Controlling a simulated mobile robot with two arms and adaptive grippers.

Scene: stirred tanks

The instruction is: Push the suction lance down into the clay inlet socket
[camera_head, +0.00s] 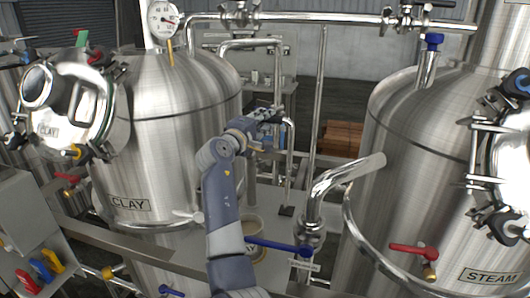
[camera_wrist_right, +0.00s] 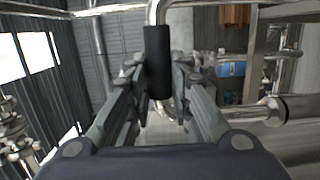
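A dark cylindrical grip (camera_wrist_right: 158,62) on a bent steel pipe, which I take for the suction lance, stands upright between my right gripper's fingers in the right wrist view. The fingers of my right gripper (camera_wrist_right: 161,88) are drawn in close against both its sides and appear shut on it. In the head view my right gripper (camera_head: 268,122) is beside the clay tank (camera_head: 165,130), and the arm hides part of what is behind it. I cannot make out the clay inlet socket for certain. My left gripper is not in view.
The steam tank (camera_head: 415,140) stands at the right. A steel pipe (camera_head: 330,18) runs across the top.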

